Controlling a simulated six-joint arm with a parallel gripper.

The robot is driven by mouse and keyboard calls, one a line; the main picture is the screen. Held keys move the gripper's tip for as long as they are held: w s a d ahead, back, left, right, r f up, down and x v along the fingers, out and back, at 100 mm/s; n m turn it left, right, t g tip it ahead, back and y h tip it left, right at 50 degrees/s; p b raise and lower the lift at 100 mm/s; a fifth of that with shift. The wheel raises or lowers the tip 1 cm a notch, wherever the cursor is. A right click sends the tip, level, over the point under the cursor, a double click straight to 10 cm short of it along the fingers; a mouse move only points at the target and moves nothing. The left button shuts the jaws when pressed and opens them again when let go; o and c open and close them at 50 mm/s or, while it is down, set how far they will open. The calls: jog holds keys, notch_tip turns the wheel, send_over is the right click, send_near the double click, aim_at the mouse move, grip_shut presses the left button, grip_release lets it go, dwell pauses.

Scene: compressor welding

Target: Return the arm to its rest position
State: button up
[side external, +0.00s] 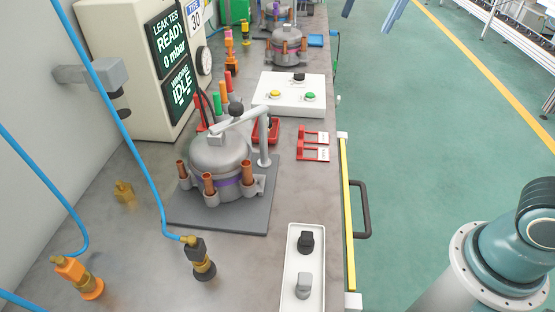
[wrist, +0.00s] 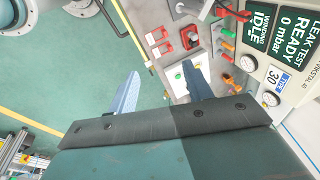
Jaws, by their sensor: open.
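My gripper (wrist: 160,88) shows in the wrist view with its two blue-grey fingers spread apart and nothing between them. In the side view, blue finger-like parts (side external: 394,12) show at the top edge, above the green floor and clear of the bench; most of the gripper is out of frame there. The grey compressor (side external: 220,153) stands upright on a dark plate (side external: 255,205) on the bench, with copper stubs around it and a clamp arm (side external: 238,122) across its top. My gripper is well away from it.
The leak test cabinet (side external: 140,65) reads READY, 0 mbar and IDLE. A white button box (side external: 290,92), red holders (side external: 313,145) and hose couplings (side external: 200,260) stand on the bench. A yellow-edged rail and handle (side external: 362,210) line the bench's edge. Green floor (side external: 440,120) is open.

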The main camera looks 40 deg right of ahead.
jog(key=s+d+f+n+t, duration=0.1)
jog(key=s+d+f+n, duration=0.2)
jog(key=s+f+n, duration=0.2)
jog(key=s+d+f+n+t, duration=0.1)
jog(key=s+d+f+n, duration=0.2)
jog(key=s, duration=0.8)
notch_tip(320, 180, down, 4)
jog(key=n, duration=0.2)
jog(key=shift+s+n+h, duration=0.3)
jog(key=shift+s+n, duration=0.05)
jog(key=shift+n, duration=0.05)
